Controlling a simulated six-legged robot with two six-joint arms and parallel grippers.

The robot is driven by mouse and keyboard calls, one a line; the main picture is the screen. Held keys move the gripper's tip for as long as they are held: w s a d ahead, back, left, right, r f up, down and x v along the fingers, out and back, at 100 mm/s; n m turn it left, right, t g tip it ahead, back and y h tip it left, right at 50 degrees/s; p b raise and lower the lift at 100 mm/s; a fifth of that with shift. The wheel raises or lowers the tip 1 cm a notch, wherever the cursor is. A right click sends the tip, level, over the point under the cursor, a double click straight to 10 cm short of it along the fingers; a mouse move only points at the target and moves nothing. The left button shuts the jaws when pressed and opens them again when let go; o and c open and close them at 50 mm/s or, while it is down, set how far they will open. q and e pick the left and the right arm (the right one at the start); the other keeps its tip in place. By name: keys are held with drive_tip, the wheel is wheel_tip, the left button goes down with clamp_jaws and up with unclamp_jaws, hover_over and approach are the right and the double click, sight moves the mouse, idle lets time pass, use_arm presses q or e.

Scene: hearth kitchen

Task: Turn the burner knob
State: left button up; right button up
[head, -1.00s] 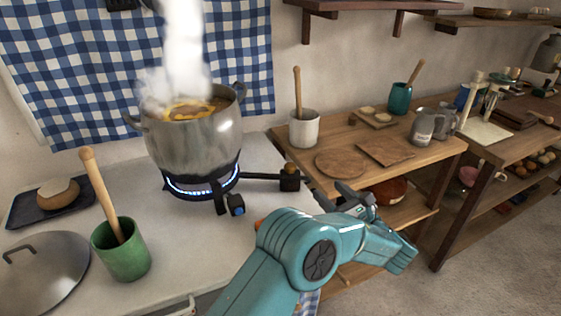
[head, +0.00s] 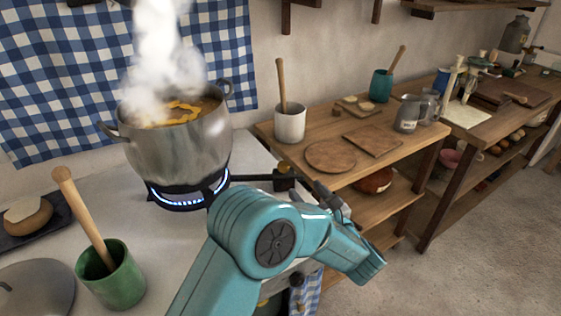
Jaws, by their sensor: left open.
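A steel pot (head: 180,145) of steaming soup stands on a gas burner (head: 170,200) with blue flames lit under it. The burner's front knob is hidden behind my teal left arm. A dark fitting with a brass-coloured part (head: 284,180) shows at the end of the burner's pipe, just left of my left gripper. My left gripper (head: 328,196) is open, with its dark fingers near the counter's right edge and apart from the fitting as far as I can see. My right gripper is not in view.
A green crock (head: 118,283) with a wooden pestle and a metal lid (head: 35,292) are at the lower left. A wooden shelf table (head: 285,152) with a white crock (head: 289,124) and boards stands to the right. Open floor (head: 480,240) lies at the lower right.

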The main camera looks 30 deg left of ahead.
sight(287, 167)
use_arm(q)
drive_tip(key=p+x, duration=0.2)
drive_tip(key=x, duration=1.1)
drive_tip(key=shift+w+a, duration=0.1)
drive_tip(key=shift+a, duration=0.15)
